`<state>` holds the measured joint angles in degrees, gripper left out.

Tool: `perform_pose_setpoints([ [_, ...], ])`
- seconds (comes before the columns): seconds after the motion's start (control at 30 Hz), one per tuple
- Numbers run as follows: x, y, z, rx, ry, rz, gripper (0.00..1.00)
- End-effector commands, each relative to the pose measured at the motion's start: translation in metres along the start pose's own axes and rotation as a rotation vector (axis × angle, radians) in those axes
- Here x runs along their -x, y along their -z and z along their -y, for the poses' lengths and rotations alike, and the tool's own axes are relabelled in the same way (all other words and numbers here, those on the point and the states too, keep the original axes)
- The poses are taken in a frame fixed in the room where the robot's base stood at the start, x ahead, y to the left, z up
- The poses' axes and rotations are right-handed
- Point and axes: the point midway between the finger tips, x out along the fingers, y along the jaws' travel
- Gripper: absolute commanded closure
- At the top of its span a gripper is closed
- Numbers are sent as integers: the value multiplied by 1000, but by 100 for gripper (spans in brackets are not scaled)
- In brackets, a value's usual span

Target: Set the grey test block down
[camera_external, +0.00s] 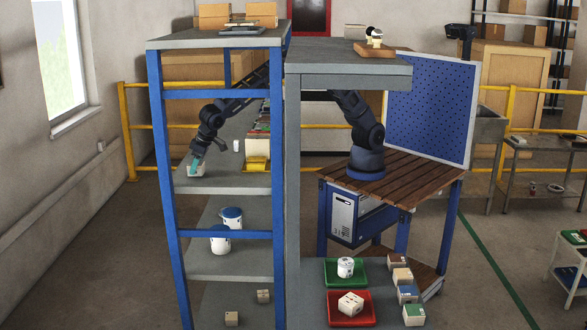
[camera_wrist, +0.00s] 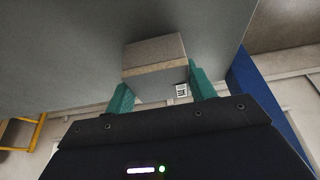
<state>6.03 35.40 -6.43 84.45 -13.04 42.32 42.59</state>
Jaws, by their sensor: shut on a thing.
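The grey test block (camera_wrist: 155,52) is between the two teal fingers of my gripper (camera_wrist: 160,84) in the wrist view. It has a tan band and a small black-and-white label on its near face. In the external view my gripper (camera_external: 196,161) points down at the left end of the upper-middle grey shelf (camera_external: 228,182), inside the blue-framed rack. The block (camera_external: 194,171) shows there as a small pale shape under the fingers, at shelf level. I cannot tell whether its underside touches the shelf.
A yellow bin (camera_external: 256,164) and a small white cylinder (camera_external: 236,145) are right of my gripper on this shelf. A blue rack post (camera_external: 161,150) stands close on the left. White tubs with blue lids (camera_external: 231,216) are one shelf below. The shelf's front strip looks clear.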

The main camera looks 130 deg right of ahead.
Motion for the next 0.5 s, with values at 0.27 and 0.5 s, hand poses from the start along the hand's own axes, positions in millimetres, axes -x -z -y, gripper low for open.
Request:
perform_pose_setpoints([
  [0.27, -5, -2, 0, -1, 1, -1, 80],
  [0.5, -8, -3, 0, -1, 0, -1, 34],
])
